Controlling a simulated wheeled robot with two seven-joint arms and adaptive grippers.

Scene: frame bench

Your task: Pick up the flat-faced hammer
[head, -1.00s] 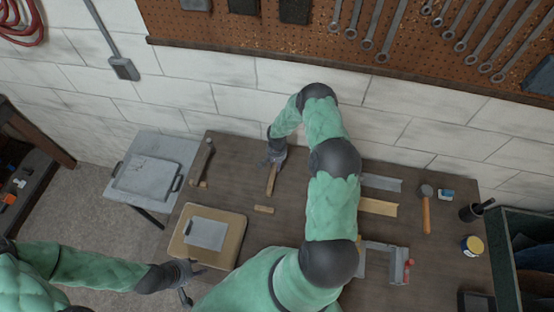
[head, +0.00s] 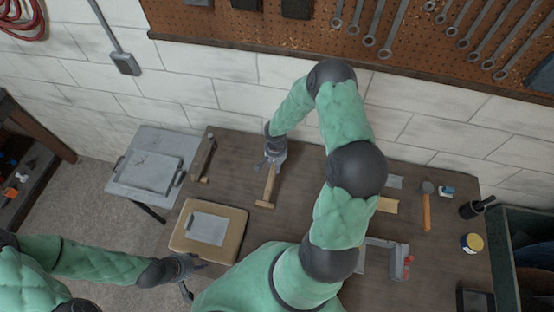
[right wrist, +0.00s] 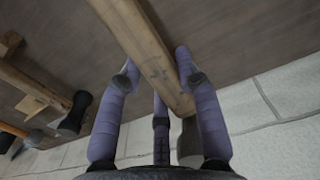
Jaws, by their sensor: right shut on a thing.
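My right gripper (head: 272,163) is at the back of the bench, left of centre, shut on the wooden handle (head: 269,186) of a hammer-like tool. A wooden crosspiece (head: 265,204) lies at the handle's near end, so the tool looks T-shaped. The right wrist view shows the pale handle (right wrist: 150,55) between my fingers (right wrist: 157,75), with a dark part beyond its end. I cannot tell how far it is off the bench. Another hammer (head: 427,205) with a grey head and orange handle lies at the right. My left gripper (head: 186,277) is empty and open at the lower left.
A tan board (head: 232,243) with a grey plate lies front left. A long tool (head: 203,158) lies behind it. A grey tray (head: 150,175) stands left. A dark cup (head: 472,210) and a tin (head: 471,243) stand right. The right wrist view shows another dark-ended, wooden-handled tool (right wrist: 75,115).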

